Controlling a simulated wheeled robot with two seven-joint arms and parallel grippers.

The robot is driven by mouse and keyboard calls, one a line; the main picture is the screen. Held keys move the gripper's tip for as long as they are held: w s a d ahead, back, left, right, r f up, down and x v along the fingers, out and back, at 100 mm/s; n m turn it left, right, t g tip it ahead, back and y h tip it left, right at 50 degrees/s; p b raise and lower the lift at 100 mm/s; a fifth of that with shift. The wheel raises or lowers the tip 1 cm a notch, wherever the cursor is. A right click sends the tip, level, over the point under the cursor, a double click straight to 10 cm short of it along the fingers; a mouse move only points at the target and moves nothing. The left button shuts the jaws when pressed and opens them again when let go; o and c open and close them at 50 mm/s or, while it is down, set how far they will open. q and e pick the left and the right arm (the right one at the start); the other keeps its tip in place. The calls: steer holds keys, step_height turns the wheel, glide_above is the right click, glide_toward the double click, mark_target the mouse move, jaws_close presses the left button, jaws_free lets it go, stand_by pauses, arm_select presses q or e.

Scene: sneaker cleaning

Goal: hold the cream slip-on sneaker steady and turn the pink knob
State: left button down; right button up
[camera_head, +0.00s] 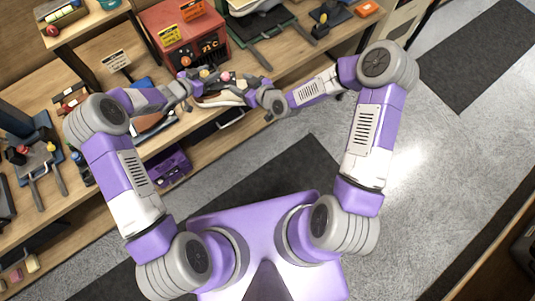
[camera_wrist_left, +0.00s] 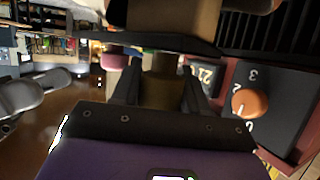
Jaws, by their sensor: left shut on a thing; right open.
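The cream slip-on sneaker (camera_head: 222,101) lies at the front edge of the wooden bench, partly hidden under my grippers. The pink knob (camera_head: 226,76) stands just behind it, between my two grippers; a pink shape (camera_wrist_left: 113,62) at the upper left of the left wrist view may be the same knob. My left gripper (camera_head: 187,82) is at the sneaker's left end.
A red box (camera_head: 185,35) stands behind. Other shoes and stands crowd the bench. The floor in front is clear.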

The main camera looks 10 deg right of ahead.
steer(key=v, duration=0.5)
steer(key=s+f+m+g+h, duration=0.2)
steer(key=s+f+m+g, duration=0.5)
steer(key=s+f, duration=1)
steer(key=shift+s+d+f+g, duration=0.2)
steer(key=shift+s+d+g, duration=0.2)
steer(key=shift+s+g, duration=0.45)
steer(key=shift+w, duration=0.1)
steer(key=n+t+y, duration=0.4)
steer(key=n+t, duration=0.4)
glide_toward(227, 76)
steer(key=x, duration=0.8)
steer(key=shift+w+a+f, duration=0.15)
steer(key=shift+w+a, duration=0.1)
steer(key=shift+c, duration=0.2)
